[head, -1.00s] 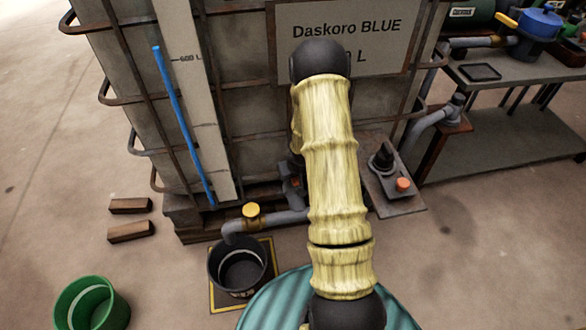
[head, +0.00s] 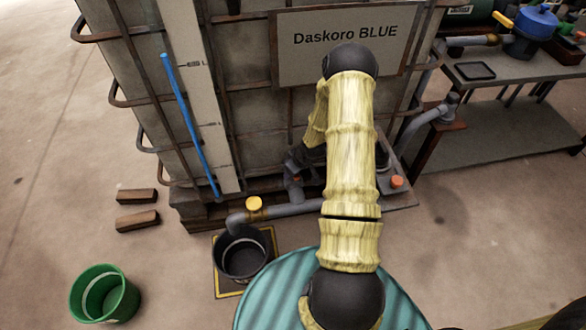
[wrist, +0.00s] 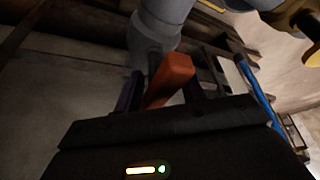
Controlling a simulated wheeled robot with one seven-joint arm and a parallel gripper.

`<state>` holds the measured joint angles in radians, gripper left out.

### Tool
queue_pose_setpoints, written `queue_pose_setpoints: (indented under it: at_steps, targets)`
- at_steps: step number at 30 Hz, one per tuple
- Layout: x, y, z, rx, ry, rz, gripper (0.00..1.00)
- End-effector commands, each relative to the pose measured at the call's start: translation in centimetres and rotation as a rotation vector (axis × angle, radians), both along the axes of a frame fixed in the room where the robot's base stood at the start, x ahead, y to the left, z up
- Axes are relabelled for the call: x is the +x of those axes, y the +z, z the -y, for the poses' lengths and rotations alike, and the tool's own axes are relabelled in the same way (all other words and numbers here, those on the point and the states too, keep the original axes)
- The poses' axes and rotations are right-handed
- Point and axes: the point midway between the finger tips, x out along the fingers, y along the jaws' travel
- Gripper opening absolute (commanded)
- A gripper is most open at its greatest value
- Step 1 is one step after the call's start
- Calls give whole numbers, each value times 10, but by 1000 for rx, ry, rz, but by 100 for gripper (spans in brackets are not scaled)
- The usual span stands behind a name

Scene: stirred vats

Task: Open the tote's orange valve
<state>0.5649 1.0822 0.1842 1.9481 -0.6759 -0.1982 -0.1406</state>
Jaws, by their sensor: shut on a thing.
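The tote (head: 250,130) is a large caged grey tank with a "Daskoro BLUE" sign. A grey outlet pipe (head: 290,210) runs along its foot; a grey pipe body (wrist: 155,35) also shows in the wrist view. The tote's orange valve handle (wrist: 172,78) stands between the dark fingers of my gripper (wrist: 162,92), which is shut on it. The handle is tilted in the wrist view, and its lower end is hidden by the gripper body.
A yellow cap (head: 254,203) tops the pipe's left end, above a black bucket (head: 241,256). A green bucket (head: 104,293) and wooden blocks (head: 137,220) are on the floor at left. A blue tube (head: 190,125) runs up the tote. An orange knob (head: 397,181) and a bench (head: 500,130) are at right.

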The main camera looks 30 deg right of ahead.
Motion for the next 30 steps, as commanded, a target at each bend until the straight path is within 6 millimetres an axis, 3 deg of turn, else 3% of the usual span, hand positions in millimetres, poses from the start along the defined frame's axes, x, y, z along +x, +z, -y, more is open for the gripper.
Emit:
queue_pose_setpoints:
  at_steps: [3,4,6,19,30]
  targets:
    - [1,0,-3,1,14,3,17]
    - [1,0,-4,0,15,3,42]
    - [1,0,-4,0,14,2,56]
    - [-4,7,3,0,-2,-1,56]
    - [-27,69,8,-1,3,-1,56]
